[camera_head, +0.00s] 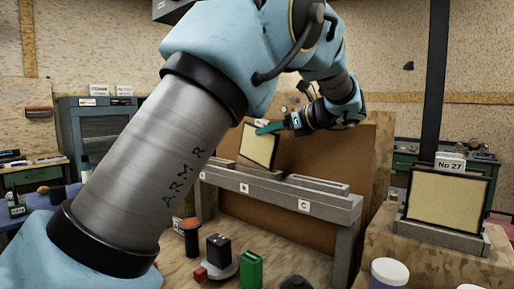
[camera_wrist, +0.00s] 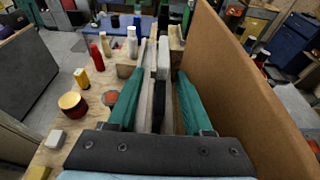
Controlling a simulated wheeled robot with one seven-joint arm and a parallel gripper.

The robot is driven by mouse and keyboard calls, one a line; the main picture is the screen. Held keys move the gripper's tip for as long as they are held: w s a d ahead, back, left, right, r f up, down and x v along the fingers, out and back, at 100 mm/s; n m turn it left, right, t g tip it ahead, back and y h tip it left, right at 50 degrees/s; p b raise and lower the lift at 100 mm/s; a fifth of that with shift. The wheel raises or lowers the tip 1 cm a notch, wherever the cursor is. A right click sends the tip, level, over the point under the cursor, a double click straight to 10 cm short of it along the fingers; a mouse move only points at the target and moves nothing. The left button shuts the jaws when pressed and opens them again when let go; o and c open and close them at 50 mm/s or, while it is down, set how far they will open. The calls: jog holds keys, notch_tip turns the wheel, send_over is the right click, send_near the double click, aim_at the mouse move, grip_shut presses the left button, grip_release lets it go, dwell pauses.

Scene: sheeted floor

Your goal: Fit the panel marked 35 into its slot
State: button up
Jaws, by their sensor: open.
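A cream panel with a dark frame (camera_head: 257,147) stands slightly tilted in the grey slotted rail (camera_head: 325,197), behind the left part of its front. A small tag on its top edge is mostly hidden by my gripper, so I cannot read its number. My gripper (camera_head: 268,128) is at the panel's upper edge. In the wrist view, its green fingers (camera_wrist: 158,100) are spread apart, with a thin dark upright edge, seemingly the panel, between them and touching neither. The rail front carries white letter tags, one reading C (camera_head: 304,205).
Another framed panel marked No 27 (camera_head: 447,200) stands in a grey holder on a block at right. A brown board (camera_head: 300,170) rises close behind the rail. A green can (camera_head: 250,268), a black box (camera_head: 218,248) and a white-lidded jar (camera_head: 389,272) stand in front.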

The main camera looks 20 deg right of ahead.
aim_at(258, 146)
jog(key=p+x, duration=0.1)
jog(key=x, duration=0.3)
jog(key=shift+w+a, duration=0.15)
jog(key=shift+w, duration=0.2)
grip_shut()
jog(key=shift+r, duration=0.1)
dwell(1.0)
